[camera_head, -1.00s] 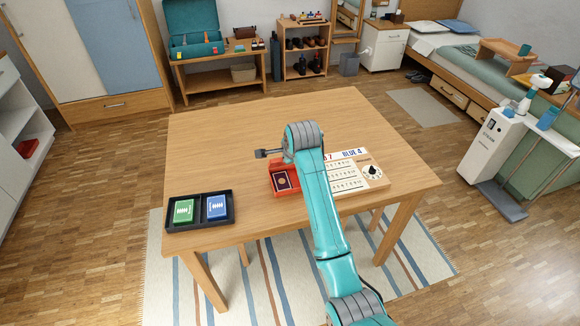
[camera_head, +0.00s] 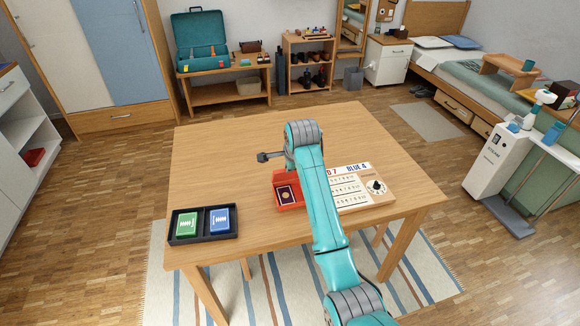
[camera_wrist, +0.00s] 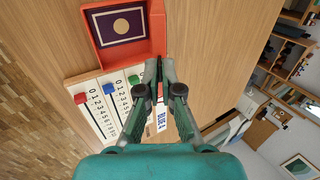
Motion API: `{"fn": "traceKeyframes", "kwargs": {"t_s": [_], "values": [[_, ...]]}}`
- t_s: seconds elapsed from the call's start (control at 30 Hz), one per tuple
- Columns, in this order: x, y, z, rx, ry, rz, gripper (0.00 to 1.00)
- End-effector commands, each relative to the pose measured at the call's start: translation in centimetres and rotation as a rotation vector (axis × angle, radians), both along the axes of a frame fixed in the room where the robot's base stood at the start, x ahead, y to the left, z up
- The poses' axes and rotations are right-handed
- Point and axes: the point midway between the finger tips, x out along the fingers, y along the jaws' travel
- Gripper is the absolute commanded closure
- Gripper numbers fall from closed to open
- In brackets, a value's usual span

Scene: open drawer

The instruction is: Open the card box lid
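The card box (camera_head: 291,206) is an orange-red open tray on the table. A dark purple card with a gold disc (camera_wrist: 121,26) lies inside it. A raised red panel (camera_wrist: 157,28) stands along its far side; I cannot tell whether it is the lid or a wall. My gripper (camera_wrist: 162,63) is in the wrist view, its fingertips together and nothing visible held. The tips are just beside the box's corner, over the score board side; contact is unclear.
A wooden score board (camera_head: 366,198) with number rows, a dial and coloured markers adjoins the box. A black tray (camera_head: 202,237) with a green and a blue card pack sits at the table's front left. The table's (camera_head: 215,150) back and left are clear.

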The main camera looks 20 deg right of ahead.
Motion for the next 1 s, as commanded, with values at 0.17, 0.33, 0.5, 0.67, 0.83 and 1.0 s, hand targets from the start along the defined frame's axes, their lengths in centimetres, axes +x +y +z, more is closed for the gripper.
{"fn": "traceKeyframes", "kwargs": {"t_s": [0.17,0.33,0.5,0.67,0.83,1.0], "values": [[0.02,0.00,0.05,0.000,-0.001,0.000,1.00],[0.02,0.00,0.05,0.000,-0.001,0.000,1.00],[0.02,0.00,0.05,0.000,-0.001,0.000,0.92],[0.01,0.00,0.04,0.000,-0.001,0.000,0.71],[0.02,0.00,0.05,0.000,-0.001,0.000,0.71],[-0.20,0.00,0.43,0.000,-0.002,0.000,0.71]]}}
